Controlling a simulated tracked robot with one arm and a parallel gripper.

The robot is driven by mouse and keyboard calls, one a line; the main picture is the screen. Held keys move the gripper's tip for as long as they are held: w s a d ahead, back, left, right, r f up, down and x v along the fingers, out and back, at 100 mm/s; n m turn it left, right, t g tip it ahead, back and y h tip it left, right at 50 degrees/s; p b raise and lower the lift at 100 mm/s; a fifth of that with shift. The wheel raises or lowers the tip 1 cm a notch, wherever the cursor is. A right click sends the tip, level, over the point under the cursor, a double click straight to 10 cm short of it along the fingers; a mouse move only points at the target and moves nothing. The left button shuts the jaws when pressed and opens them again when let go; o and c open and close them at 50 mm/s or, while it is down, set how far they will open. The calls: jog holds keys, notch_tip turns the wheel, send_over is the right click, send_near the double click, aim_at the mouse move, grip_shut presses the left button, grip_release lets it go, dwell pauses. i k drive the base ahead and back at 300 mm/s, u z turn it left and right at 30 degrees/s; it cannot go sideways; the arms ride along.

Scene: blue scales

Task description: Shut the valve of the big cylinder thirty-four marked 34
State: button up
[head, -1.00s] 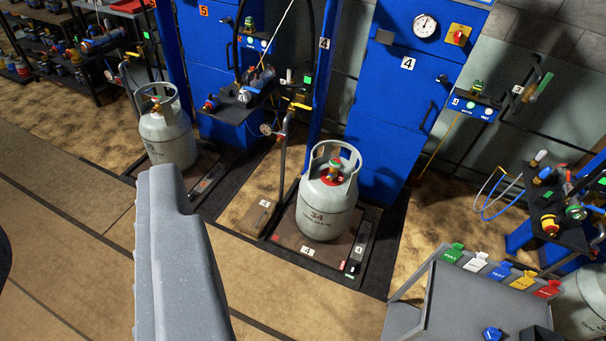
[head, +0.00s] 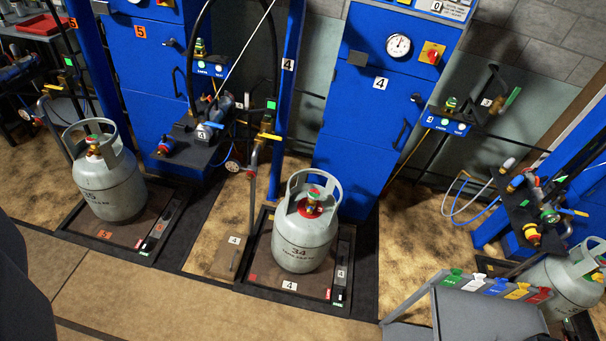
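The big grey cylinder marked 34 (head: 296,248) stands upright on the scale platform marked 4 (head: 262,277), in the middle of the head view. Its valve (head: 313,205) sits at the top inside the collar ring, with a red base and a green and red top. Whether the valve is open or shut cannot be told from here. Nothing touches the cylinder. My gripper does not show in this view, and a dark shape at the lower left edge is too cut off to name.
Another grey cylinder (head: 109,191) stands on scale 5 to the left. A blue cabinet (head: 358,140) rises behind cylinder 34. A grey cart with coloured tags (head: 480,318) stands at the lower right. A filling hose stand (head: 253,185) is left of the cylinder. The floor in front is clear.

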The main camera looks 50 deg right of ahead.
aim_at(312, 194)
jog(key=z, duration=0.35)
jog(key=i, duration=1.25)
jog(key=z, duration=1.05)
jog(key=i, duration=0.45)
jog(key=z, duration=0.3)
